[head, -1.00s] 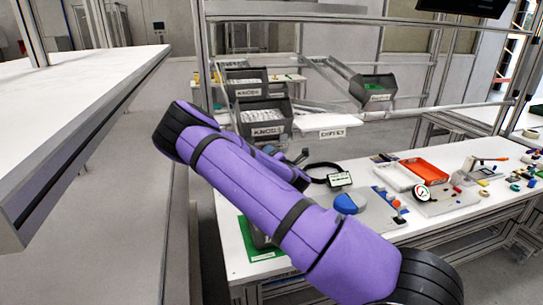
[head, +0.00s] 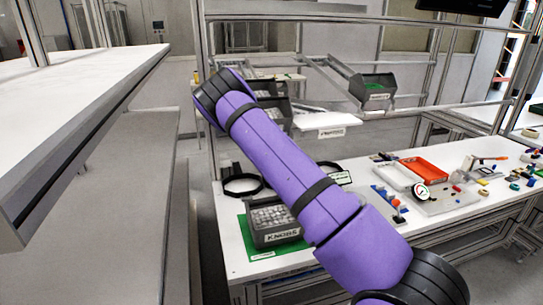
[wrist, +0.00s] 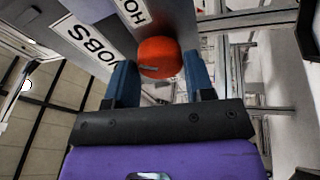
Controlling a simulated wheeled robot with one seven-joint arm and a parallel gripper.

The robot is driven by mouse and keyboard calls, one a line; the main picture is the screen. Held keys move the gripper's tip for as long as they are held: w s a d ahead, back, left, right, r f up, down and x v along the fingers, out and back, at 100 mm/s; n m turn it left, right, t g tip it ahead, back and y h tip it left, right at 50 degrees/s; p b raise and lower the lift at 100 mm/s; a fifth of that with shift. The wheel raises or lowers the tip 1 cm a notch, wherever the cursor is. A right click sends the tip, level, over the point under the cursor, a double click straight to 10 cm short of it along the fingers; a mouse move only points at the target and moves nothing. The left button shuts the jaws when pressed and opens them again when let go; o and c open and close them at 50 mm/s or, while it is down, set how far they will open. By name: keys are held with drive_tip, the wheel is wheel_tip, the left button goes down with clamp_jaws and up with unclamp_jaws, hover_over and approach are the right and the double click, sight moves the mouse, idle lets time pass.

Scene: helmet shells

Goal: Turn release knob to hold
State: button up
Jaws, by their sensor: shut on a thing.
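The release knob (wrist: 160,55) is a round orange-red knob in the wrist view, with a small dark mark on its face. It sits next to a grey panel that bears a white label (wrist: 130,12) reading "HO…", cut off by the frame edge. My gripper (wrist: 158,68) has its blue fingers on either side of the knob and is shut on it. I cannot tell from this view which way the knob is turned. In the head view my purple arm hides the gripper and the knob.
A second label (wrist: 90,42) ending in "OBS" is beside the knob. In the head view a grey KNOBS bin (head: 277,238) stands on a green mat (head: 262,256). An orange tray (head: 424,171) and small parts lie to the right on the white bench. A dark bin (head: 373,88) hangs on the rack.

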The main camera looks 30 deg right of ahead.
idle(0.3)
drive_tip(key=o, duration=0.9)
drive_tip(key=shift+s, duration=0.1)
drive_tip(key=v, duration=1)
drive_tip(key=shift+s+f, duration=0.1)
drive_tip(key=shift+s, duration=0.2)
drive_tip(key=shift+s, duration=0.1)
